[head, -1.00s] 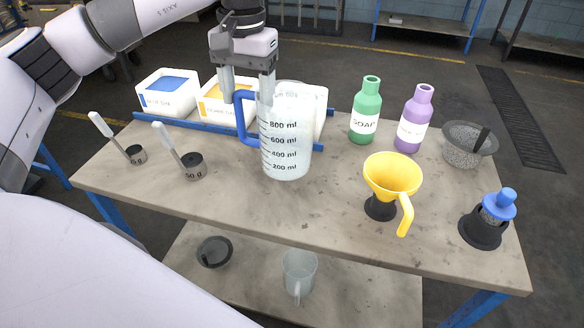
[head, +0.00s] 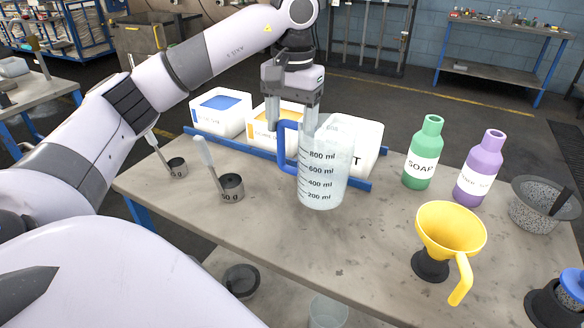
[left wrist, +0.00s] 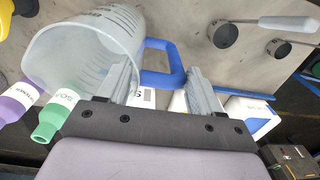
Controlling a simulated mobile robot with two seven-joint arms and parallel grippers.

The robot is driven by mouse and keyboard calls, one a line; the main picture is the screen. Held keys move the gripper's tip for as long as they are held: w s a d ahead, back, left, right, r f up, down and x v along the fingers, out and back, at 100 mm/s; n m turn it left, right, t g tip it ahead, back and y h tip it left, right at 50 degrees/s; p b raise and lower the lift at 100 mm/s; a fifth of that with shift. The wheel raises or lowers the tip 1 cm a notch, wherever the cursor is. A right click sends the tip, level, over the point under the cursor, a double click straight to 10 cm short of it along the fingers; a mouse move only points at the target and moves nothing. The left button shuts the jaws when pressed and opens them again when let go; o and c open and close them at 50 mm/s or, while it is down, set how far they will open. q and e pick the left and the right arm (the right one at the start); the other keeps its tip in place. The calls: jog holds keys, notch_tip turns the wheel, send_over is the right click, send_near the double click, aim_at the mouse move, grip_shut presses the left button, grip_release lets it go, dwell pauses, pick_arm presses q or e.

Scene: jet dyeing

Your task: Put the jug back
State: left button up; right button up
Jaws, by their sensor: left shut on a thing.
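The jug (head: 324,178) is a clear measuring jug with black millilitre marks and a blue handle (head: 281,150). It is upright over the table, in front of the white boxes; I cannot tell whether its base touches the top. My left gripper (head: 291,118) is above it, shut on the jug at its handle side. In the left wrist view the jug (left wrist: 85,50) is at upper left and its blue handle (left wrist: 165,62) lies between the two fingers (left wrist: 160,85). My right gripper is not in view.
White boxes (head: 220,118) stand behind a blue rail (head: 240,145). Two scoops (head: 231,186) are left of the jug. A green soap bottle (head: 424,155), purple bottle (head: 480,170), yellow funnel (head: 450,230) and speckled bowl (head: 545,205) are to the right. The table's front middle (head: 300,245) is bare.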

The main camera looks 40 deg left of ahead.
aim_at(291, 168)
pick_arm(q)
notch_tip(291, 168, down, 3)
jog(key=shift+f+b, duration=0.1)
jog(key=shift+b, duration=0.25)
jog(key=shift+f, duration=2.55)
jog(key=o, duration=1.5)
jog(key=shift+c, duration=0.2)
jog(key=r+p, duration=0.1)
jog(key=r, duration=0.5)
jog(key=r+p, duration=0.2)
jog(key=r, duration=0.4)
jog(key=shift+w+d+r, duration=0.1)
jog(key=shift+d+r, duration=0.05)
jog(key=shift+d, duration=0.05)
